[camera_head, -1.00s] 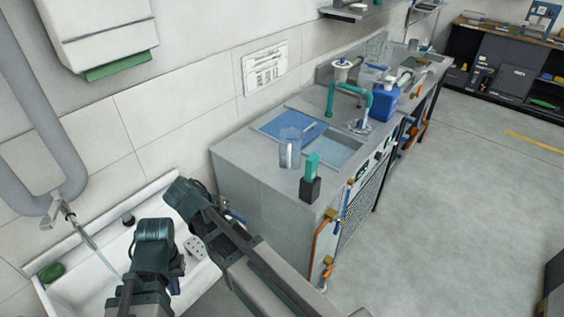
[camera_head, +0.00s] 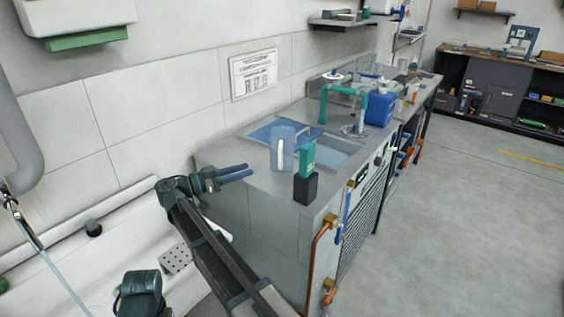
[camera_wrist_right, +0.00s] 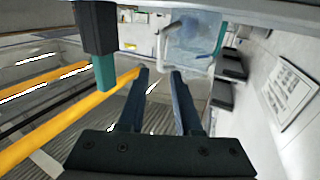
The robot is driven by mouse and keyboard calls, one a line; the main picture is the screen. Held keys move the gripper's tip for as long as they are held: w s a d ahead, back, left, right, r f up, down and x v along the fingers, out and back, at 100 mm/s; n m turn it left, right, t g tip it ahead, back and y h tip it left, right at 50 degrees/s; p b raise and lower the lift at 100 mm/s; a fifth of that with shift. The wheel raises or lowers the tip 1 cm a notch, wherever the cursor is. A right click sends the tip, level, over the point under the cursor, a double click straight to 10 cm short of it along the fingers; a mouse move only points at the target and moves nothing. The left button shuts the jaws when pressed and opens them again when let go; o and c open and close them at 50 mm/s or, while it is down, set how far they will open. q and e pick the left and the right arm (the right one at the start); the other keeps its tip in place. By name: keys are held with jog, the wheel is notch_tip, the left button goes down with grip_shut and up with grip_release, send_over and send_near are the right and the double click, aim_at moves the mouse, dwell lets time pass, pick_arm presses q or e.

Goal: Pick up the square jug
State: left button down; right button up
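The square jug (camera_head: 283,148) is a clear, bluish container with a pale handle. It stands upright on the grey counter near the sink basin. My right gripper (camera_head: 250,171) is at the counter's left end, its blue fingers pointing at the jug from a short distance to its left. In the right wrist view the jug (camera_wrist_right: 200,35) and its pale handle show beyond the fingertips. The right gripper (camera_wrist_right: 160,73) is open there, with nothing between its fingers. My left gripper is not in view; only part of my left arm shows at the bottom.
A black holder (camera_head: 305,188) with a green block (camera_head: 308,158) stands close to the jug's right, at the counter's front edge. A teal tap (camera_head: 345,91) and a blue canister (camera_head: 380,108) stand behind. A white trough (camera_head: 120,245) lies to the left.

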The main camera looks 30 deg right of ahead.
send_near(281, 165)
jog(key=d, duration=0.1)
jog(key=d+r, duration=0.1)
jog(key=d, duration=0.2)
jog(key=shift+w+d+r, duration=0.15)
jog(key=shift+r, duration=0.25)
jog(key=shift+d, duration=0.35)
jog(key=shift+d, duration=0.1)
jog(key=d, duration=0.5)
jog(key=shift+w+r, duration=0.1)
jog(key=shift+r, duration=0.05)
grip_shut()
dwell(0.7)
